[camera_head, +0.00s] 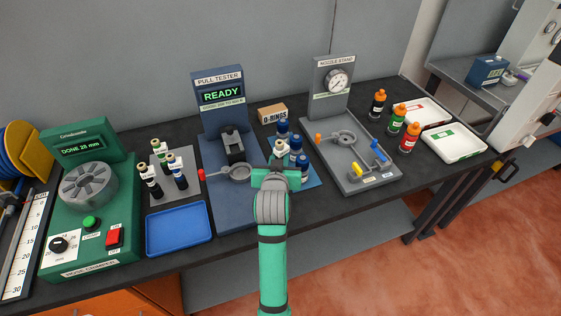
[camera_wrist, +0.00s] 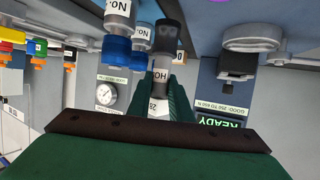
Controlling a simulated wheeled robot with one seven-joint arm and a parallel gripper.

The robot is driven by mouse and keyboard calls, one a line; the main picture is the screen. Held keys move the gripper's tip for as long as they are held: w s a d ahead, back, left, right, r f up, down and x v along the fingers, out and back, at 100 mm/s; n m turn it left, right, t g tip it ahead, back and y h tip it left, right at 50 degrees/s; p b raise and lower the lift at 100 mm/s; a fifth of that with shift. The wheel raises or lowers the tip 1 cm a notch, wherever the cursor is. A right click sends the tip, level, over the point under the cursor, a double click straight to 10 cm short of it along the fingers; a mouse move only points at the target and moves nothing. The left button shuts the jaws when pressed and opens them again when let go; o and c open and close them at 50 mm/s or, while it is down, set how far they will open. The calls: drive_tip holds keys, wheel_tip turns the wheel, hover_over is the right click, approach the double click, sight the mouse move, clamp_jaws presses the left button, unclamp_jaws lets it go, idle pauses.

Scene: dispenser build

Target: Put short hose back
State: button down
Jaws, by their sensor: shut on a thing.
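My gripper (camera_head: 281,178) is shut on a hose piece (camera_wrist: 160,75), which has a dark end and a pale label reading "HO" and "28" in the wrist view. The gripper's green fingers (camera_wrist: 165,100) lie on either side of it. In the head view the held hose (camera_head: 279,148) shows only in part above the gripper, by the blue mat (camera_head: 313,181) with several blue-capped bottles (camera_head: 295,144). Several similar hoses with black and cream parts (camera_head: 177,169) stand on a grey mat (camera_head: 192,193) at left. I cannot tell which mat spot is vacant.
The pull tester (camera_head: 221,125) reads READY, with its grey cup (camera_head: 234,173) left of my gripper. The green crimper (camera_head: 90,240) reads DONE 28 mm. An empty blue tray (camera_head: 180,230) lies in front of the grey mat. The nozzle stand (camera_head: 350,187) and colored bottles (camera_head: 398,121) stand at right.

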drive_tip(key=shift+w+f, duration=0.2)
drive_tip(key=shift+f, duration=0.15)
drive_tip(key=shift+w+f, duration=0.2)
drive_tip(key=shift+f, duration=0.4)
drive_tip(key=shift+w+f, duration=0.15)
drive_tip(key=shift+f, duration=0.45)
drive_tip(key=shift+s+d+f, duration=0.1)
drive_tip(key=shift+d+f, duration=0.05)
drive_tip(key=shift+f, duration=0.25)
drive_tip(key=shift+a, duration=0.2)
drive_tip(key=shift+s, duration=0.1)
drive_tip(key=shift+f, duration=0.1)
drive_tip(key=c, duration=1.6)
unclamp_jaws()
